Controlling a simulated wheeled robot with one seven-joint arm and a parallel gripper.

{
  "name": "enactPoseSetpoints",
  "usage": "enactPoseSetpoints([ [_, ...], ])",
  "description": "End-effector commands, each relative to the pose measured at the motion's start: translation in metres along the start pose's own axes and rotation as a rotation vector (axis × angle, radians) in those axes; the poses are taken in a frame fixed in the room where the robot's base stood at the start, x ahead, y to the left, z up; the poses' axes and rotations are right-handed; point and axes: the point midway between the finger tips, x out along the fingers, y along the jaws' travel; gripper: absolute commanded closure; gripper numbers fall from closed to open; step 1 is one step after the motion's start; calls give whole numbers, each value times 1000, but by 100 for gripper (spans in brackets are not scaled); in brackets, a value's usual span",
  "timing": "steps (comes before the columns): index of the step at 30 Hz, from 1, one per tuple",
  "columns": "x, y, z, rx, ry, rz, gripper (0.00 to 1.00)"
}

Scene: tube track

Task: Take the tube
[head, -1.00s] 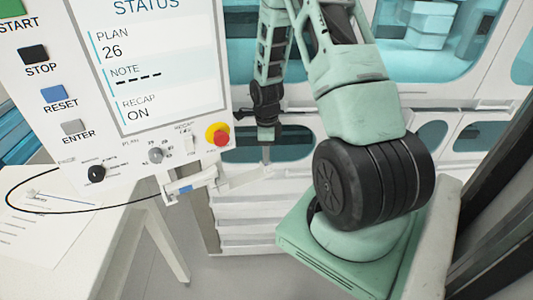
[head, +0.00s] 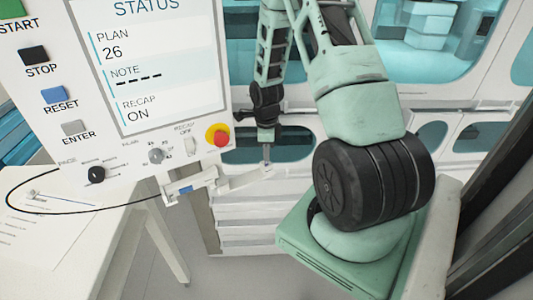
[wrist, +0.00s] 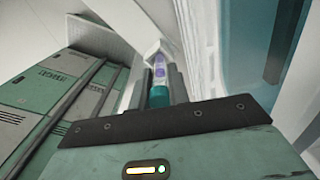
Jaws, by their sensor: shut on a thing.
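The tube (wrist: 159,70) shows in the wrist view as a slim piece with a purple part above and a teal end (wrist: 158,97) below. It stands between the two dark fingers of my gripper (wrist: 161,88), which are shut on it. Its far end is close to a white fitting (wrist: 155,48); I cannot tell if they touch. In the head view my gripper (head: 266,150) points down at the end of a white arm-like bracket (head: 243,180) below the control panel. The tube is too small to make out there.
A control panel (head: 205,90) with buttons, knobs and a red stop button (head: 221,138) stands at the left, close to my gripper. A white table (head: 110,230) with a paper and a black cable is below it. White cabinets with teal windows (head: 275,145) stand behind.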

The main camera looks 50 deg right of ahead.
Motion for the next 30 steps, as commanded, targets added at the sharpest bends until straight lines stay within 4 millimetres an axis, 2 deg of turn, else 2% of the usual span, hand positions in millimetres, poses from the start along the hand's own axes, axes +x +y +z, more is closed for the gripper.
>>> enactPoseSetpoints([
  [5, -16, 0, 0, 1, -2, -3, 95],
  [21, -87, 0, 0, -1, -1, -3, 95],
  [30, -94, 0, 0, 0, -1, 1, 95],
])
